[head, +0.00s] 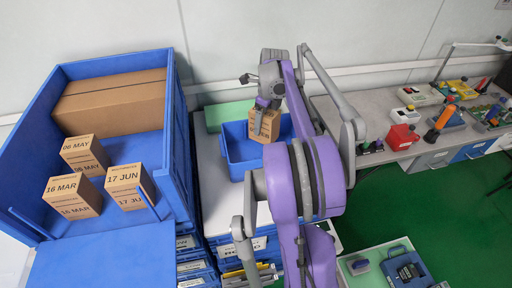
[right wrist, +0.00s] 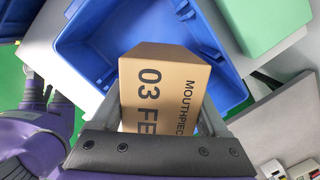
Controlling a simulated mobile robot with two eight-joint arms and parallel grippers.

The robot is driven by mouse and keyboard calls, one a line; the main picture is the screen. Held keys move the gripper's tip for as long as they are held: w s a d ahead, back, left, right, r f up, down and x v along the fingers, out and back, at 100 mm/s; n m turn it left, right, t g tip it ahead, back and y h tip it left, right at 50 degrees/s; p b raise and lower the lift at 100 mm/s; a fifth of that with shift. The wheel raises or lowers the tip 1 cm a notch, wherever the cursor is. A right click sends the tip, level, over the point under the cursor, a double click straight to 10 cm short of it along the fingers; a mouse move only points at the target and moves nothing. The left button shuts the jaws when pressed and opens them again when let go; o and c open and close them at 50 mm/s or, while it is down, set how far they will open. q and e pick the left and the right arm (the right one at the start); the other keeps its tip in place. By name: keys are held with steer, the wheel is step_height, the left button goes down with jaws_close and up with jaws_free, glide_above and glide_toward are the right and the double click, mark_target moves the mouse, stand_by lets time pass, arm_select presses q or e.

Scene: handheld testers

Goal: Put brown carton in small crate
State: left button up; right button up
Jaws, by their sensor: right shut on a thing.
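My right gripper (head: 266,112) is shut on a brown carton (head: 265,126). In the right wrist view the carton (right wrist: 160,92) sits between the fingers and shows the print "MOUTHPIEC" and "03 FE", cut off at its edge. The small blue crate (head: 238,152) stands on the pale table in the middle of the head view. The carton is over the crate's right part in the head view, and the crate (right wrist: 98,48) lies behind the carton in the right wrist view. How high the carton is above the crate floor I cannot tell. My left gripper is not in view.
A large blue bin (head: 184,140) at left holds a long brown box (head: 112,102) and three small cartons (head: 128,185). A green box (head: 213,116) stands beside the small crate. A grey bench (head: 375,112) with several testers is at right. Stacked blue crates stand below the table.

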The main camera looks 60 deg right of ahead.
mark_target(264, 132)
steer(key=f, duration=0.4)
steer(key=shift+s+f, duration=0.25)
steer(key=shift+w+f+b, duration=0.1)
steer(key=shift+f+b, duration=0.35)
steer(key=shift+f, duration=1.65)
steer(key=shift+f, duration=0.15)
steer(key=o, duration=1.4)
